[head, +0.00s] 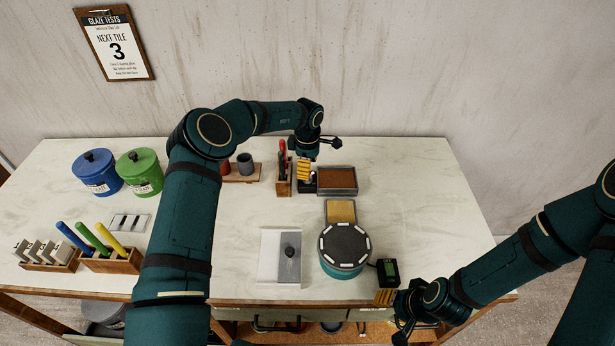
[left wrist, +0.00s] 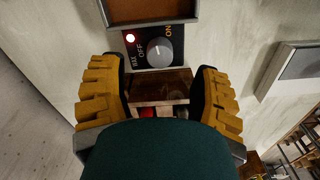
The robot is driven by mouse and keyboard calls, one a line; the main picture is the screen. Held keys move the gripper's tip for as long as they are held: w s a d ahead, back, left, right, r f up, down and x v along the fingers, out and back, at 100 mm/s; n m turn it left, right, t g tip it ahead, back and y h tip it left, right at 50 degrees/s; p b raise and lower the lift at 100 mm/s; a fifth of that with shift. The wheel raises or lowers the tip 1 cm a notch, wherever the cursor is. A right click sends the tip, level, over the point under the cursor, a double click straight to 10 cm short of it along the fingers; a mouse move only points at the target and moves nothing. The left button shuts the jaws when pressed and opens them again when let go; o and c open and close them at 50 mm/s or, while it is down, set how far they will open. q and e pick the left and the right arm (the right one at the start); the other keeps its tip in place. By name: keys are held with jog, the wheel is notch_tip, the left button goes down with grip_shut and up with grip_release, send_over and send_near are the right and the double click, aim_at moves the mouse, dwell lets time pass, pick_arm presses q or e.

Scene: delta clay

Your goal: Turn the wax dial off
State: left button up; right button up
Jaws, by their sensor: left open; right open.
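The panel adjoins a grey-rimmed tray of brown wax (head: 337,180), also at the top of the left wrist view (left wrist: 188,21). My left gripper (head: 304,171) is open over the panel and partly hides it in the head view. In the left wrist view, the dial lies beyond its yellow fingers (left wrist: 160,95), apart from them. My right gripper (head: 386,298) is open at the table's front edge.
A wooden tool holder (head: 284,181) with red-handled tools stands just left of the panel. A turntable (head: 345,249), a tan block (head: 341,211) and a small screen device (head: 388,271) are in front. Blue (head: 97,174) and green (head: 140,174) pots stand left. The table's right side is clear.

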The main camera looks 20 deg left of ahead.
pick_arm(q)
jog(key=shift+f, duration=2.25)
grip_shut()
